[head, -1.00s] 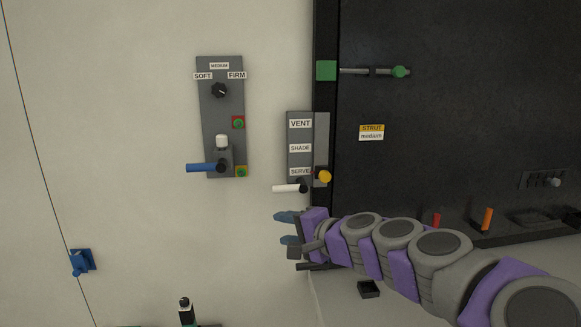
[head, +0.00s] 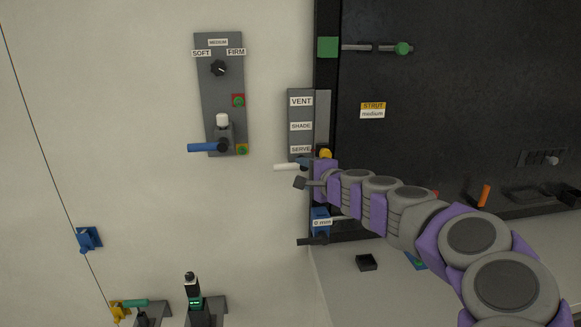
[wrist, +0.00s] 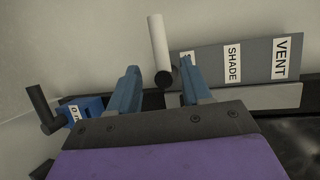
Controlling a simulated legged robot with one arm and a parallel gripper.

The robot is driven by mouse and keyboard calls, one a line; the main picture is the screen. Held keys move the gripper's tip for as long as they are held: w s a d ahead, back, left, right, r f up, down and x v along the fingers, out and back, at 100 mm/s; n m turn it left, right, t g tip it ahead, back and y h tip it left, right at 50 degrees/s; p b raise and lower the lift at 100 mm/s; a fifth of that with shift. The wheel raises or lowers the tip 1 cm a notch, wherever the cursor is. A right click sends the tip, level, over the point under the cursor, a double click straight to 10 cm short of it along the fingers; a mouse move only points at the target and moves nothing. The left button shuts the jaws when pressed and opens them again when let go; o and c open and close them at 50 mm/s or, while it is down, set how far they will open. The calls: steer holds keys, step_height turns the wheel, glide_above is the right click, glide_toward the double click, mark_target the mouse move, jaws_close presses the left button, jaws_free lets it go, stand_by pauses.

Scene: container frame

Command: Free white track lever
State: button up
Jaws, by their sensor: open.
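The white track lever (head: 287,167) sticks out to the left at the bottom of the grey VENT/SHADE/SERVE plate (head: 300,126), beside SERVE. In the wrist view the white lever (wrist: 158,45) stands up from a dark round pivot (wrist: 164,77). My gripper (head: 301,172) is at the lever in the head view, partly overlapping its pivot end. In the wrist view my gripper's blue fingers (wrist: 163,84) are apart, with the pivot showing between them. I cannot tell whether a finger touches it.
A yellow knob (head: 326,154) is just right of the lever. A blue block marked 0 mm (head: 320,215) with a black handle (head: 312,241) lies below. A grey panel with a blue lever (head: 205,147) is to the left. Bare wall lies between.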

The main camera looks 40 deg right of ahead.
mark_target(289, 168)
steer(key=x, duration=0.4)
steer(key=a+x, duration=0.1)
steer(key=x, duration=0.2)
steer(key=shift+w+a, duration=0.1)
steer(key=shift+w, duration=0.1)
steer(key=shift+w+d+f, duration=0.1)
steer(key=shift+w+d, duration=0.15)
steer(key=shift+d, duration=0.35)
steer(key=shift+a, duration=0.6)
steer(key=c, duration=0.3)
jaws_close()
